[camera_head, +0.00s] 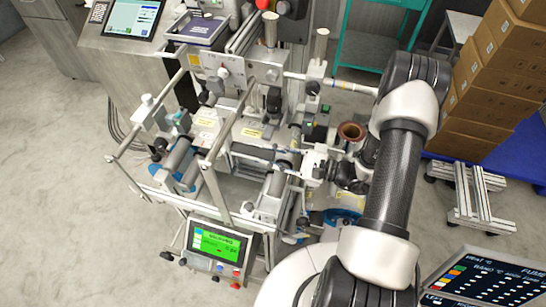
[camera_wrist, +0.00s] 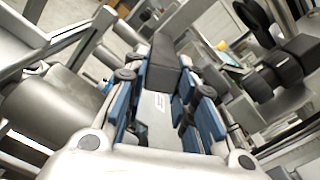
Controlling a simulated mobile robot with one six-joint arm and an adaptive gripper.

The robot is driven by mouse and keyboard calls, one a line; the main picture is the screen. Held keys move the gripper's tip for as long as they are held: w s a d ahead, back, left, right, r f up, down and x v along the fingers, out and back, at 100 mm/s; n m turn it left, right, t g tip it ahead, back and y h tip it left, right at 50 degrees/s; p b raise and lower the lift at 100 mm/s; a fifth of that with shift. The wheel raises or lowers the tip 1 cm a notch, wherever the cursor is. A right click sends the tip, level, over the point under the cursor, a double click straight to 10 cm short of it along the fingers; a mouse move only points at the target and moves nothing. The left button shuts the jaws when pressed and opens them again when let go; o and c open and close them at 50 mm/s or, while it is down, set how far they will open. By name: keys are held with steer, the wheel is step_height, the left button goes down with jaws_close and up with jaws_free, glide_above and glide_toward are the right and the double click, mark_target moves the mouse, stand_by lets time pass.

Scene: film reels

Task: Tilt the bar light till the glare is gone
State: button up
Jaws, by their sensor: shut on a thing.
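My gripper (camera_wrist: 164,98) fills the middle of the wrist view, with blue pads on both fingers. Its fingers are shut on a dark grey, box-ended bar (camera_wrist: 166,66), which looks like part of the bar light; I cannot be sure. In the head view my gripper (camera_head: 316,164) is among the machine's rollers and brackets, just left of my arm. The gripped part is too small and covered to make out there. No clear patch of glare can be told in either view.
The film machine (camera_head: 225,120) has rails and rollers close around my gripper. A screen with a green display (camera_head: 216,244) stands at its front. A dark panel (camera_head: 490,280) is at the lower right. Cardboard boxes (camera_head: 500,70) are stacked at the right. Floor at the left is clear.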

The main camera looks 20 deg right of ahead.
stand_by(0.3)
steer(key=o, duration=1.1)
steer(key=shift+c, duration=0.2)
steer(key=shift+d, duration=0.1)
steer(key=v, duration=0.7)
steer(key=shift+s+d, duration=0.25)
steer(key=shift+s, duration=0.1)
